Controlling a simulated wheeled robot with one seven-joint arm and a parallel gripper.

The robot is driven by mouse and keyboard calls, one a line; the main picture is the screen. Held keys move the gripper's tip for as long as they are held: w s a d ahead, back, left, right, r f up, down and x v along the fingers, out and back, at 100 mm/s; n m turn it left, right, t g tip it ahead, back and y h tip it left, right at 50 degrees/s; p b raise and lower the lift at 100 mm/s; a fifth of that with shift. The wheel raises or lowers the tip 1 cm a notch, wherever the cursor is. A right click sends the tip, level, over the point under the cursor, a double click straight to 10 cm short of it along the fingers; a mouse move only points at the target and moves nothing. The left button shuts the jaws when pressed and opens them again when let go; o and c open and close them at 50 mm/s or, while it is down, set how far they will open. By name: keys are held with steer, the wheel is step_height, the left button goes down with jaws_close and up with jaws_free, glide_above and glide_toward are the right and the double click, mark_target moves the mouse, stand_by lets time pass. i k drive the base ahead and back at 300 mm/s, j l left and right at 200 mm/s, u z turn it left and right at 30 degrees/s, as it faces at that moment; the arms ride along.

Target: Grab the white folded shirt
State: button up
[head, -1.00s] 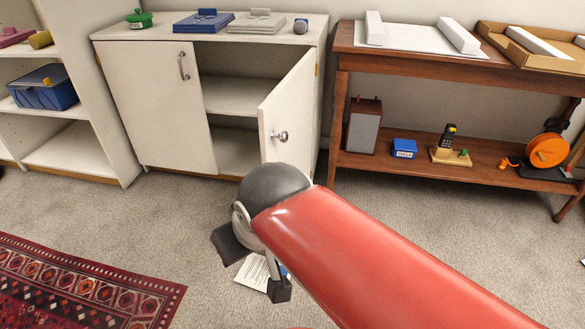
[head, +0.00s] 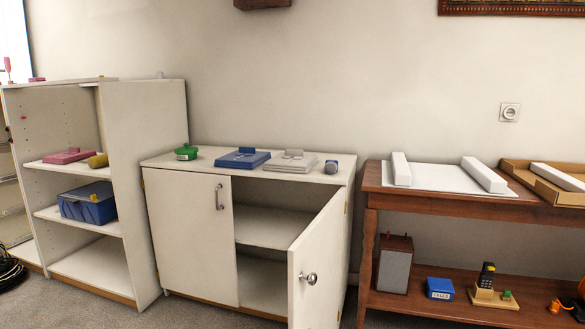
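The white folded shirt (head: 288,165) looks pale grey-white and lies flat on top of the white cabinet (head: 185,215). A small raised part sticks up at its back edge. A blue folded shirt (head: 240,160) of the same shape lies just left of it, and a small dark-grey round item (head: 331,167) stands just right of it. My gripper is not in view, so its state and distance from the shirt cannot be seen.
The cabinet's right door (head: 318,262) stands open toward me. A green lidded pot (head: 186,152) sits on the cabinet's left end. An open shelf unit (head: 148,190) stands left. A brown wooden table (head: 372,200) with white packing pieces stands right.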

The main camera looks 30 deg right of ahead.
mark_target(292, 161)
steer(key=i+l, duration=0.1)
steer(key=l, duration=0.25)
steer(key=i+l, duration=0.15)
steer(key=l, duration=0.25)
steer(key=i+l+u, duration=0.1)
steer(key=l, duration=0.25)
steer(key=i+l, duration=0.1)
steer(key=l, duration=0.3)
